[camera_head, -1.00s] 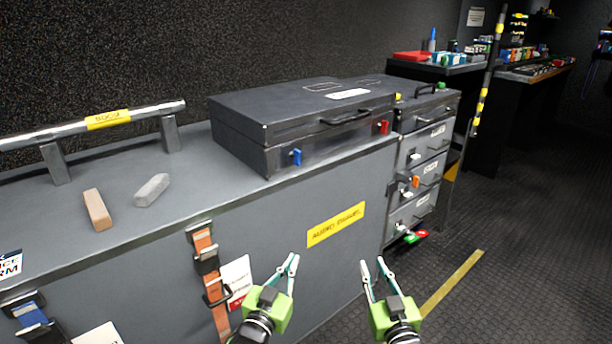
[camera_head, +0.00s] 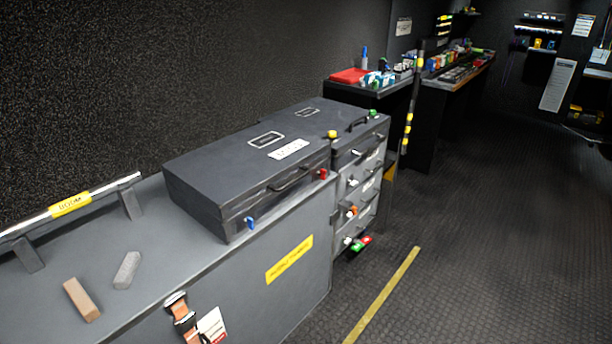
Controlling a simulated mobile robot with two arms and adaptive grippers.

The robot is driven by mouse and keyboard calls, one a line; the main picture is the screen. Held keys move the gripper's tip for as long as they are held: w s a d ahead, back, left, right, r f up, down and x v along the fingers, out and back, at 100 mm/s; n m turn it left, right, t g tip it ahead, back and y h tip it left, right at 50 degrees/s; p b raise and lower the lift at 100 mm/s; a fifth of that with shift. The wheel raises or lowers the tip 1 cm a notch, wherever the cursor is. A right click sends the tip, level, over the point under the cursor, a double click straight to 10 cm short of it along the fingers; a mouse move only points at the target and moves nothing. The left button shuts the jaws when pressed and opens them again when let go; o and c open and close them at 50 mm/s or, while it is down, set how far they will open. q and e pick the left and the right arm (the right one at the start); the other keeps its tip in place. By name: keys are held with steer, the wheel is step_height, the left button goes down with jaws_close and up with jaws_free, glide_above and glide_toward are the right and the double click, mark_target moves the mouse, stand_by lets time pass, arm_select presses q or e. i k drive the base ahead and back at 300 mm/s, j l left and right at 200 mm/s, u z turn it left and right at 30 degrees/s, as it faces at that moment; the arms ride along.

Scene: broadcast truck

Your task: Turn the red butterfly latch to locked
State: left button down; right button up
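The red butterfly latch (camera_head: 323,174) is small, on the front face of the dark flat case (camera_head: 235,185), near its right corner. It is too small to tell which way it is turned. A blue latch (camera_head: 250,222) sits near the left end of the same face, with a carry handle (camera_head: 291,180) between the two. The case lies closed on the grey counter (camera_head: 185,262). Neither of my grippers shows in this view.
A drawer stack (camera_head: 362,165) with coloured knobs stands right of the case. A yellow floor strip (camera_head: 385,295) crosses the open dark floor on the right. A brown block (camera_head: 81,299), a grey block (camera_head: 127,269) and a boom pole (camera_head: 70,204) are on the counter's left.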

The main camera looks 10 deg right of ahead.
mark_target(323, 173)
steer(key=i+l+u, duration=0.15)
steer(key=u, duration=0.2)
steer(key=i+l+u, duration=0.1)
steer(key=l+u, duration=0.55)
steer(key=i+l, duration=0.05)
